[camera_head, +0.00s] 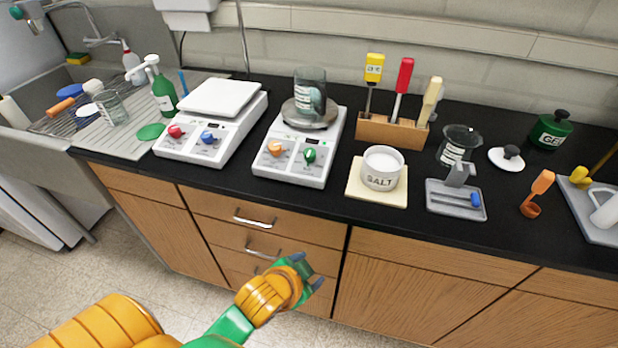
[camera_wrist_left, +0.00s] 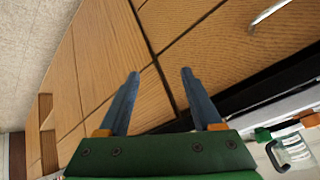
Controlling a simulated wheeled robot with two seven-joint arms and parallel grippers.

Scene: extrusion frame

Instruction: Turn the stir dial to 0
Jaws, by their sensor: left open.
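Two white stirrer hotplates stand on the black bench. The left one (camera_head: 228,141) has a red dial (camera_head: 175,132) and a blue dial (camera_head: 208,137). The right one (camera_head: 287,173) has an orange dial (camera_head: 275,148) and a green dial (camera_head: 310,155), with a glass beaker (camera_head: 311,92) on its round plate. The dial labels and pointer settings are too small to read. My left gripper (camera_head: 306,272) is open and empty, in front of the drawers and below the bench edge, apart from both units. In the left wrist view its fingers (camera_wrist_left: 160,75) are spread before the wooden cabinet fronts. My right gripper is not in view.
A salt jar (camera_head: 381,170) stands on a pale mat right of the right unit. A wooden rack (camera_head: 392,132) with several handled tools is behind it. Drawer handles (camera_head: 254,219) stick out below the bench. A sink and draining board are at left.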

